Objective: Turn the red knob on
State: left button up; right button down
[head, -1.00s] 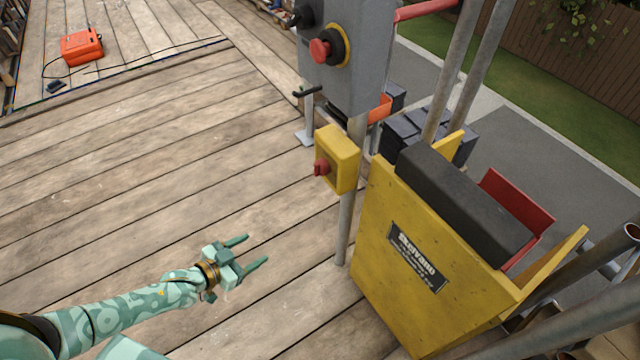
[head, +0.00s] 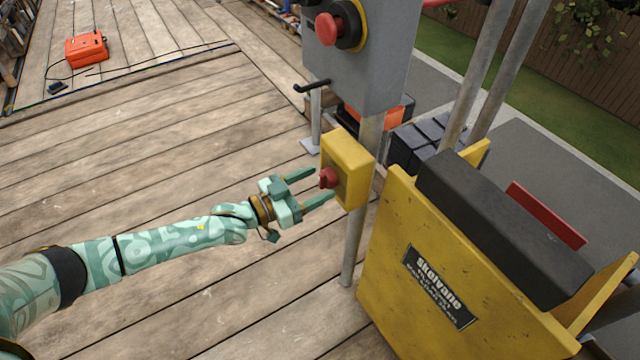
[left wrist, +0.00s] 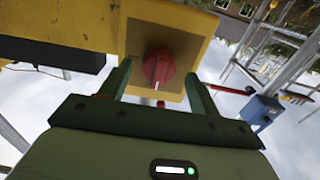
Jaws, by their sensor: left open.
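The red knob (head: 328,178) sits on the left-facing side of a yellow box (head: 350,160) fixed to a grey post. In the left wrist view the red knob (left wrist: 159,66) shows between the two fingers, with a pale mark line down its grip. My left gripper (head: 318,187) is open, its fingertips close to the box on either side of the knob. It also shows in the left wrist view (left wrist: 158,85), with a gap between each finger and the knob. I cannot tell whether a fingertip touches the box. My right gripper is not in view.
A grey control box (head: 365,65) with a red mushroom button (head: 327,28) and a black lever (head: 311,87) stands above. A yellow hopper (head: 430,270) with a black bar is at the right.

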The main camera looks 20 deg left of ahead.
pick_arm(q)
jog(key=shift+w+d, duration=0.45)
jog(key=shift+w, duration=0.1)
jog(key=c, duration=1)
jog(key=shift+o, duration=0.2)
